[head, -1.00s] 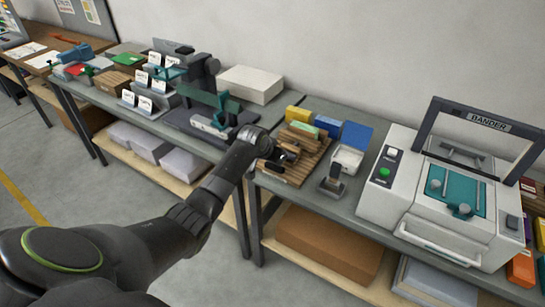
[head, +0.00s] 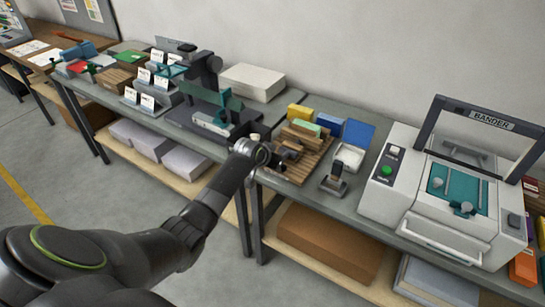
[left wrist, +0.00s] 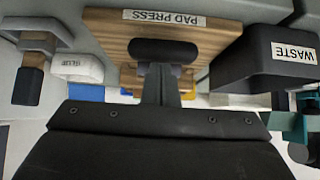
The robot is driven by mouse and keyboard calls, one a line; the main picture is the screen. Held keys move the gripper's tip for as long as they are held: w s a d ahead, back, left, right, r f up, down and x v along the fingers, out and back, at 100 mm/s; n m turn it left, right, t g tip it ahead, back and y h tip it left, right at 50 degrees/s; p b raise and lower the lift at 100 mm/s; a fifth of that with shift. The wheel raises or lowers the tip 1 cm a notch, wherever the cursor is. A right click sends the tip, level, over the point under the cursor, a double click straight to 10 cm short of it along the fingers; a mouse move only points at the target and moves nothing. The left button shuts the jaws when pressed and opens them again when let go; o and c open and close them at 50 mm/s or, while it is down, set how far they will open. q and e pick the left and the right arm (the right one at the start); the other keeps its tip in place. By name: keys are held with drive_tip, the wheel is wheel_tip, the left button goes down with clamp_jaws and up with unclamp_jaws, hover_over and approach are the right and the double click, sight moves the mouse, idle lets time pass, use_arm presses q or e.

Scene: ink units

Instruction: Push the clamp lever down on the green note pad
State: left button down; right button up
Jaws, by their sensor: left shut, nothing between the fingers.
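The wooden pad press (head: 313,158) stands on the bench; its "PAD PRESS" label (left wrist: 165,20) reads upside down in the left wrist view. A light green note pad (head: 305,128) lies at its back in the head view. My left gripper (head: 287,154) is at the press's front left, shut and empty. In the left wrist view my gripper (left wrist: 160,88) points at the press. A dark rounded bar (left wrist: 163,50) shows just beyond it; I cannot tell whether they touch. The clamp lever is not clearly distinguishable, and the green pad is hidden in the wrist view. My right gripper is out of view.
A black bin labelled WASTE (left wrist: 265,60) and a white item labelled GLUE (left wrist: 85,68) flank the press in the wrist view. Yellow (head: 299,113) and blue (head: 330,126) blocks stand behind.

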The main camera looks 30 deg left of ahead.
use_arm(q)
drive_tip(key=r+p, duration=0.1)
drive_tip(key=r, duration=0.1)
drive_tip(key=r+p, duration=0.1)
drive_tip(key=p, duration=0.1)
drive_tip(key=shift+w+r, duration=0.2)
drive_tip(key=shift+r, duration=0.15)
drive_tip(key=b+v, duration=0.1)
drive_tip(key=v, duration=0.9)
drive_tip(key=shift+w+r, duration=0.15)
drive_tip(key=shift+r, duration=0.1)
